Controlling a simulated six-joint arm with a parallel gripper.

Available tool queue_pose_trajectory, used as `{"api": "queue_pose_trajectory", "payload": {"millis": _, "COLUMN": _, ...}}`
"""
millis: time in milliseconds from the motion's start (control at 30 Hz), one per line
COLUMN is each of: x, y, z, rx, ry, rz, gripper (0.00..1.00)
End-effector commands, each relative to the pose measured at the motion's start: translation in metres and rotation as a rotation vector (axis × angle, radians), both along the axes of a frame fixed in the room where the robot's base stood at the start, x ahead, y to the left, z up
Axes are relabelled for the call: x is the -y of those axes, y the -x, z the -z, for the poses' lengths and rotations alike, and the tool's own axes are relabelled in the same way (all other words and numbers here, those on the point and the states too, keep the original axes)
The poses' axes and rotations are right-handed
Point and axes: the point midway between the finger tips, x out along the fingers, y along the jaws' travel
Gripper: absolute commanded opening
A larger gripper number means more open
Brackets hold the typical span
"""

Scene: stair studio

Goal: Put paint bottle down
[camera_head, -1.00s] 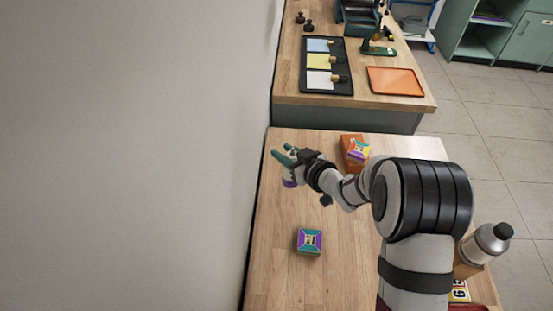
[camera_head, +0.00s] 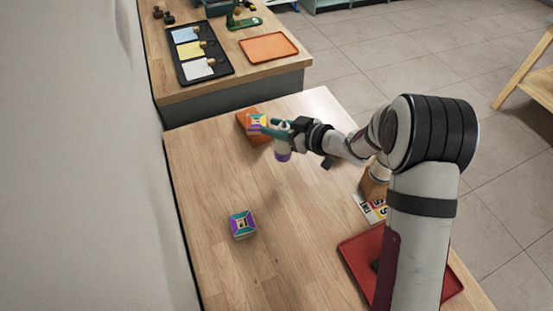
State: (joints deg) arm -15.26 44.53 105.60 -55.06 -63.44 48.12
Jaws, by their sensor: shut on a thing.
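My gripper (camera_head: 283,129) is shut on the paint bottle (camera_head: 283,150), a small white bottle with a purple lower part. The gripper's teal fingers hide much of the bottle's upper part. The bottle looks held above the wooden table (camera_head: 205,165), but the exact height is hard to tell. Just left of the gripper is a colourful box (camera_head: 257,122) on an orange item (camera_head: 253,136).
A second colourful box (camera_head: 242,223) sits nearer on the table. A red tray (camera_head: 358,254) lies at the front right, by a lettered card (camera_head: 371,207). Another bench behind holds a black tray (camera_head: 224,68) and an orange tray (camera_head: 268,47). The table's middle is clear.

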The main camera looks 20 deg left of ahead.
Motion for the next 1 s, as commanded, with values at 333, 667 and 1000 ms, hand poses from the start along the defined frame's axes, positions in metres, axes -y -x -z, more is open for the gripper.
{"api": "queue_pose_trajectory", "payload": {"millis": 333, "x": -0.001, "y": 0.000, "z": 0.069, "rx": 0.000, "ry": 0.000, "rz": -0.001, "gripper": 0.00}}
{"api": "queue_pose_trajectory", "payload": {"millis": 667, "x": -0.001, "y": 0.000, "z": 0.074, "rx": 0.002, "ry": -0.001, "rz": -0.002, "gripper": 0.00}}
{"api": "queue_pose_trajectory", "payload": {"millis": 1000, "x": -0.001, "y": 0.000, "z": 0.074, "rx": 0.002, "ry": -0.001, "rz": -0.002, "gripper": 0.64}}
